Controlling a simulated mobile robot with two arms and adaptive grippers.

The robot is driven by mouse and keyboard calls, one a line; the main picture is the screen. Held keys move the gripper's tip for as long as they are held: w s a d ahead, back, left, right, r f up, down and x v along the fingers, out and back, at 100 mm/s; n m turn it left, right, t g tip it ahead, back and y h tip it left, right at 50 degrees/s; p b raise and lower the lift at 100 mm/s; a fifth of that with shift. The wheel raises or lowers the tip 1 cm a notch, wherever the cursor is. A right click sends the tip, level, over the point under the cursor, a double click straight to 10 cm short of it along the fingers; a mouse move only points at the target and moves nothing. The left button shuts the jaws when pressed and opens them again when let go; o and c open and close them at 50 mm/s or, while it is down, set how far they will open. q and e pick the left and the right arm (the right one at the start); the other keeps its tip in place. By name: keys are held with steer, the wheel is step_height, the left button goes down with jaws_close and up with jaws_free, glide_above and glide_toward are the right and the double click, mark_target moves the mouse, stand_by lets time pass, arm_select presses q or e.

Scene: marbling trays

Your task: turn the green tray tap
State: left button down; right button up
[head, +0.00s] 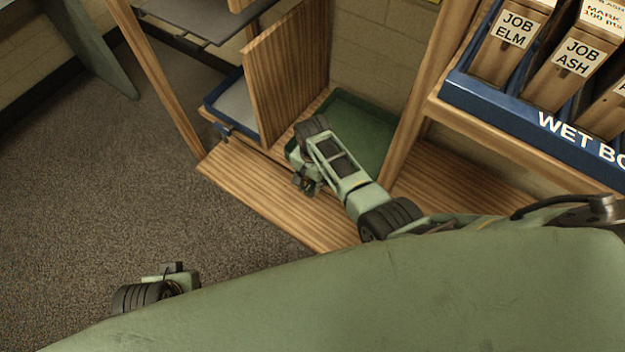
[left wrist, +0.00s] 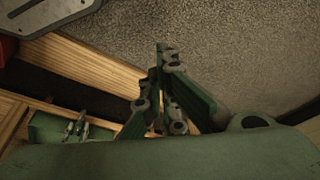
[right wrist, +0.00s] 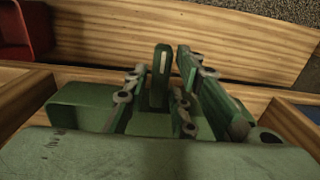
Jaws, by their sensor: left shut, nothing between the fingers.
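The green tray (head: 375,122) sits in the shelf's lower bay, partly hidden behind my right arm. My right gripper (head: 304,182) is at its front edge. My left gripper (head: 180,270) is low at the left, away from the tray. In the left wrist view its fingers (left wrist: 163,50) are shut and empty.
A blue tray (head: 237,104) with its own tap (head: 222,130) is in the bay to the left, past a wooden divider (head: 285,75). A red tray (right wrist: 38,28) shows in the right wrist view. A blue rack (head: 500,105) stands above right. The floor at left is clear.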

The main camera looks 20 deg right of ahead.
jaws_close()
steer(key=n+p, duration=0.2)
steer(key=n, duration=0.1)
steer(key=shift+r, duration=0.15)
steer(key=n+p, duration=0.2)
steer(key=n, duration=0.3)
steer(key=shift+n, duration=0.3)
steer(key=n+p, duration=0.1)
steer(key=n, duration=0.2)
steer(key=shift+n, duration=0.3)
arm_select(q)
steer(key=s+f, duration=0.2)
steer(key=f, duration=0.6)
steer(key=s+f+g, duration=0.1)
steer(key=s+f, duration=0.2)
steer(key=f, duration=0.6)
steer(key=shift+s+a+f, duration=0.25)
steer(key=shift+s+a, duration=0.05)
arm_select(e)
steer(key=n, duration=0.5)
steer(key=shift+n, duration=0.4)
arm_select(q)
steer(key=shift+w, duration=0.15)
